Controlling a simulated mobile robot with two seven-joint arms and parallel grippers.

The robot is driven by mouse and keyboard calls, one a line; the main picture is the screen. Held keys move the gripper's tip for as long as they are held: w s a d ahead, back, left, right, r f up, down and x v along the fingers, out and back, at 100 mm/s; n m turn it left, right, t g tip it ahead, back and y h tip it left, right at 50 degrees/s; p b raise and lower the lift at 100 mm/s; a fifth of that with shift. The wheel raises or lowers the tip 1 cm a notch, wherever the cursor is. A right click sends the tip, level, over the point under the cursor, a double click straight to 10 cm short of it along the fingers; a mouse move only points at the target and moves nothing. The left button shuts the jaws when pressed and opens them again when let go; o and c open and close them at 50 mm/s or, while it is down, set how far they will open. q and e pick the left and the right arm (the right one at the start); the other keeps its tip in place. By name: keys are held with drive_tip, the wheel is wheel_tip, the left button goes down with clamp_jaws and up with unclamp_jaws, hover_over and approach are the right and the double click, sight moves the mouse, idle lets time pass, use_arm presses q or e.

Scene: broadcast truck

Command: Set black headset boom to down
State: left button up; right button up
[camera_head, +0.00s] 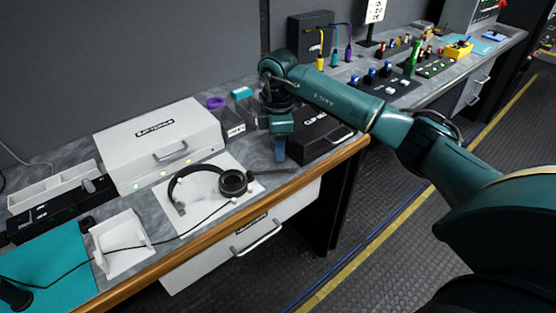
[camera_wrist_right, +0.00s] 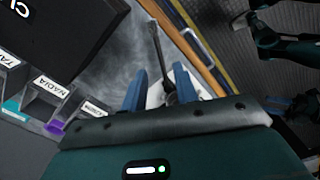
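The black headset (camera_head: 232,183) lies on a white mat (camera_head: 190,214) on the counter, its headband arching to the left and one round ear cup at the right. My right gripper (camera_head: 280,152) points down just to the right of the headset, in front of the black case. In the right wrist view its two blue fingers (camera_wrist_right: 160,88) stand apart. A thin dark rod (camera_wrist_right: 155,45), which looks like the headset's boom, runs between them. I cannot tell whether either finger touches it.
A black case (camera_head: 318,132) stands right behind my right gripper. A white case (camera_head: 160,140) stands behind the headset. A small white stand (camera_head: 122,244) and a teal mat (camera_head: 50,265) are at the left. The wooden counter edge (camera_head: 240,220) runs along the front.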

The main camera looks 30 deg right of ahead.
wheel_tip(320, 180, up, 7)
drive_tip(key=shift+r+b, duration=0.2)
drive_tip(key=shift+b, duration=0.1)
idle(0.4)
